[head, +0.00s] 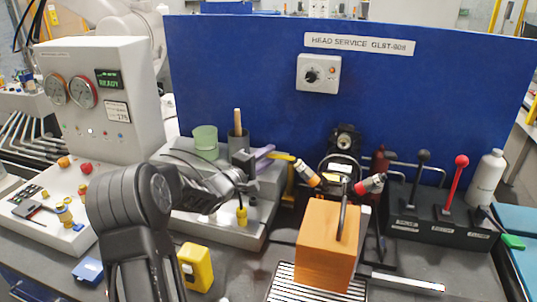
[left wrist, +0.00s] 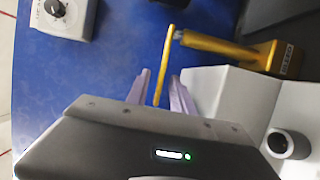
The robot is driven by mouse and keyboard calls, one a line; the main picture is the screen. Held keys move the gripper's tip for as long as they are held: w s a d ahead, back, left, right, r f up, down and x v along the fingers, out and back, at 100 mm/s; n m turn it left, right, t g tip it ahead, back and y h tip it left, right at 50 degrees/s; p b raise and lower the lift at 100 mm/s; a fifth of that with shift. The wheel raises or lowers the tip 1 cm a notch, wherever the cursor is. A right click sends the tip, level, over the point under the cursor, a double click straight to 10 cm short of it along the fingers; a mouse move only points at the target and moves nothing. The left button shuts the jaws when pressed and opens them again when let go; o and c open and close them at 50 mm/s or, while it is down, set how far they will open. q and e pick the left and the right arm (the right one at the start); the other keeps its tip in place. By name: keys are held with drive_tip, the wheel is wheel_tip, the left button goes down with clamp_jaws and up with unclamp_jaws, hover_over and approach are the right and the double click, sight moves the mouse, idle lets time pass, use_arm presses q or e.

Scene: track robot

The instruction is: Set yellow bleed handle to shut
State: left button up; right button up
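The yellow bleed handle (left wrist: 163,68) is a thin yellow bar on a yellow valve body (left wrist: 225,48) with a "BLEED" label. In the left wrist view, the purple fingers of my left gripper (left wrist: 160,82) stand apart, one on each side of the bar, with gaps visible. The gripper is open around the handle and does not appear to grip it. In the head view, the handle (head: 279,156) shows at the back of the grey bench unit. My left gripper (head: 264,152) reaches it from the left, its fingers partly hidden by the wrist. My right gripper is not in view.
A blue panel (head: 240,70) stands close behind the handle. A green cup (head: 205,138) and a dark holder (head: 238,140) stand beside my left wrist. An orange block (head: 325,245) and a lever box (head: 440,215) stand to the right. A yellow device (head: 196,268) lies in front.

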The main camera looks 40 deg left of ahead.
use_arm(q)
drive_tip(key=shift+w, duration=0.35)
drive_tip(key=shift+c, duration=0.6)
clamp_jaws()
idle(0.6)
